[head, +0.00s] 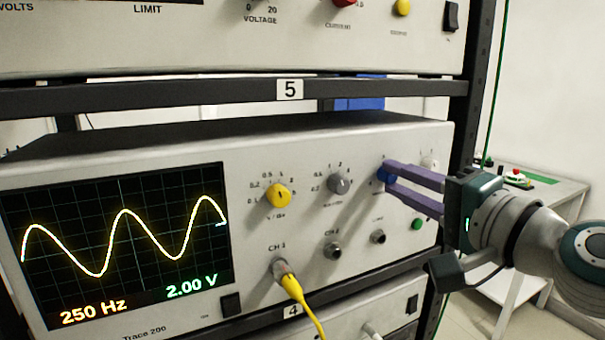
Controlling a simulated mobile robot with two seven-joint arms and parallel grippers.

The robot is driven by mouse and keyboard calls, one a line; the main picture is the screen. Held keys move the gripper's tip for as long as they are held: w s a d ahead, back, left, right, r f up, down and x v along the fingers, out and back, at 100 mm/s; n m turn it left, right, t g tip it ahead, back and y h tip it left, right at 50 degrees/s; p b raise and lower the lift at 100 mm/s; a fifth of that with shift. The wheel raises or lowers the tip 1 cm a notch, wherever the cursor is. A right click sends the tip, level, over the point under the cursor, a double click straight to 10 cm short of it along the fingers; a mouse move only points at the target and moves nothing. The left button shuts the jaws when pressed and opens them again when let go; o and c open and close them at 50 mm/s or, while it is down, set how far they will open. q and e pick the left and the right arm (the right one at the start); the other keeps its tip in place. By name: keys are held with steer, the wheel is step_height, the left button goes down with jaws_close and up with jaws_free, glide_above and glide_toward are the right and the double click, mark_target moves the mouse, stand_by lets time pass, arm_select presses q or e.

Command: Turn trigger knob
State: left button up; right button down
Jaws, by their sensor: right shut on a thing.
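An oscilloscope (330,140) with a lit screen (120,245) sits on a rack shelf. The screen shows a yellow wave, "250 Hz" and "2.00 V". A blue knob (384,176) is at the upper right of its front panel. My right gripper (389,179) reaches in from the right with two purple fingers, shut on the blue knob. The fingers cover part of the knob and its markings, and I cannot read its setting or label. My left gripper is not in view.
A yellow knob (278,195) and a grey knob (339,183) are left of the blue one. A yellow cable (300,300) hangs from the CH 1 socket. The black shelf edge (400,90) runs above the oscilloscope. A side table (550,190) stands at right.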

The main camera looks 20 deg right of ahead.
steer(key=shift+m, duration=0.4)
steer(key=c, duration=0.7)
jaws_free()
steer(key=shift+s, duration=0.1)
steer(key=s+b, duration=0.1)
steer(key=s, duration=0.5)
steer(key=s+b, duration=0.1)
steer(key=s, duration=0.2)
steer(key=shift+s+d+b, duration=0.35)
steer(key=shift+d, duration=0.05)
